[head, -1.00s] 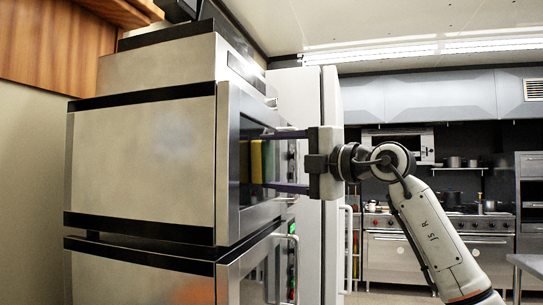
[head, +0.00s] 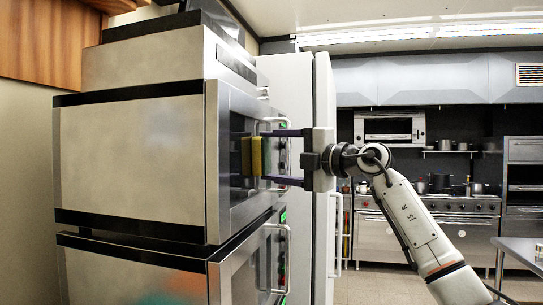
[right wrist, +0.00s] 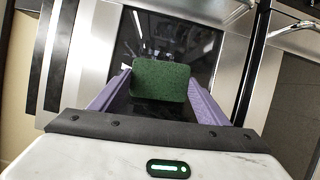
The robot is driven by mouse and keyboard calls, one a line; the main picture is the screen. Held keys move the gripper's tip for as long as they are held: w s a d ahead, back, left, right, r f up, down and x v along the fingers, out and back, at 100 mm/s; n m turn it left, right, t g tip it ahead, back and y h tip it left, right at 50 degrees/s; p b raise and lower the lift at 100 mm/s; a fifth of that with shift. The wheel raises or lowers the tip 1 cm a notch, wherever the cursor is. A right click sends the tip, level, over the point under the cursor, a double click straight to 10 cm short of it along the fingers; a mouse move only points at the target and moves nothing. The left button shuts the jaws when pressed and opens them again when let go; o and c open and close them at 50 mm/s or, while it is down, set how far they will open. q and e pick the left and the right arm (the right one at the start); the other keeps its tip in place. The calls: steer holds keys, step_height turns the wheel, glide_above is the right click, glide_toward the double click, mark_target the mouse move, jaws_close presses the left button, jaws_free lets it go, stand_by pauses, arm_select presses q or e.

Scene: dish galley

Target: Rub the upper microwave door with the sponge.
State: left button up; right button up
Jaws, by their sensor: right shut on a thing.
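My right gripper (head: 266,157) is shut on the sponge (head: 257,156), a yellow block with a green face. It holds the sponge upright in front of the dark glass of the upper microwave door (head: 236,128). The sponge's reflection shows beside it in the glass; whether it touches is hard to tell. In the right wrist view the sponge's green face (right wrist: 160,80) sits between the two purple fingers, with the door glass (right wrist: 201,42) behind it. The upper microwave's door is closed. My left gripper is not in view.
The upper door's handle (head: 272,121) is close to the fingers. A lower microwave (head: 140,272) stands beneath, with its own handle (head: 288,262). A tall white cabinet (head: 322,90) stands just behind. A stove with pots (head: 440,183) is farther back, across open floor.

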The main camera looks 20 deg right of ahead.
steer(key=shift+w+d, duration=0.3)
steer(key=shift+w, duration=0.05)
steer(key=shift+a, duration=0.1)
